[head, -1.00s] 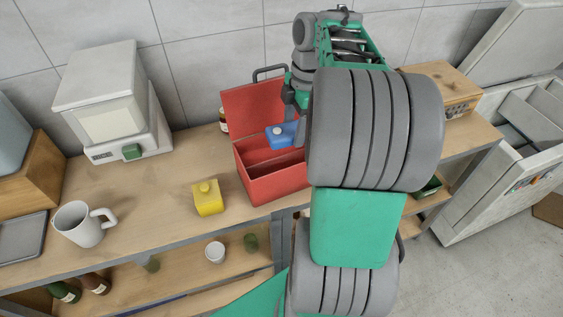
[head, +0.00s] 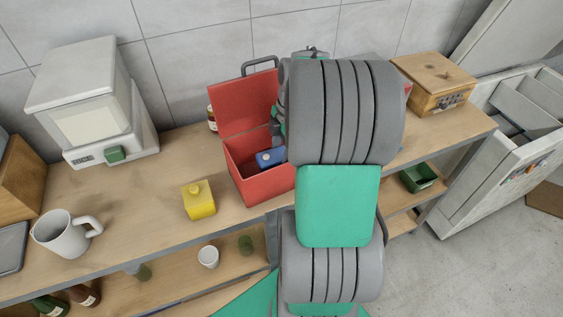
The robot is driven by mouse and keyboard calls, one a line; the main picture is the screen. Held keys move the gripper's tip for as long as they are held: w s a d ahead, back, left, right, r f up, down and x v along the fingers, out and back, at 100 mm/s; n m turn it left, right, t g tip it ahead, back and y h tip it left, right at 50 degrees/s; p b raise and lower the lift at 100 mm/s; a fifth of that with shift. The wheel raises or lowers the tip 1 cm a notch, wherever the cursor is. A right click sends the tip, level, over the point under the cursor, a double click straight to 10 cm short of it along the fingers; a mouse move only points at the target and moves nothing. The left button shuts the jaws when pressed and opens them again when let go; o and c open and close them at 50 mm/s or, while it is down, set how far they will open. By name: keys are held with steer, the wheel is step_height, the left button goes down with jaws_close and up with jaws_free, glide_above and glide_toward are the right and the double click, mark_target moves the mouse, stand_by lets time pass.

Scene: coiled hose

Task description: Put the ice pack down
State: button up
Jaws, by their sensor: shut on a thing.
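The blue ice pack (head: 267,159) with a pale cap is inside the red open box (head: 262,188), below the rim and towards the back right. My gripper (head: 278,143) reaches down over the box and is shut on the ice pack. Its fingertips are mostly hidden behind my own arm, which also covers the right part of the box. I cannot tell whether the ice pack touches the box floor.
A yellow container (head: 199,200) stands left of the box, with a white mug (head: 64,234) further left. The box's raised lid (head: 240,101) stands behind. A wooden box (head: 434,82) is at the right. The worktop between mug and yellow container is clear.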

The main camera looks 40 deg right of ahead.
steer(key=shift+f, duration=1.9)
steer(key=shift+f, duration=0.1)
steer(key=o, duration=1.7)
steer(key=r, duration=0.4)
steer(key=d+r, duration=0.1)
steer(key=r, duration=0.3)
steer(key=r+b, duration=0.1)
steer(key=r, duration=0.3)
steer(key=shift+s+d, duration=0.3)
steer(key=shift+d, duration=0.05)
steer(key=shift+r, duration=0.1)
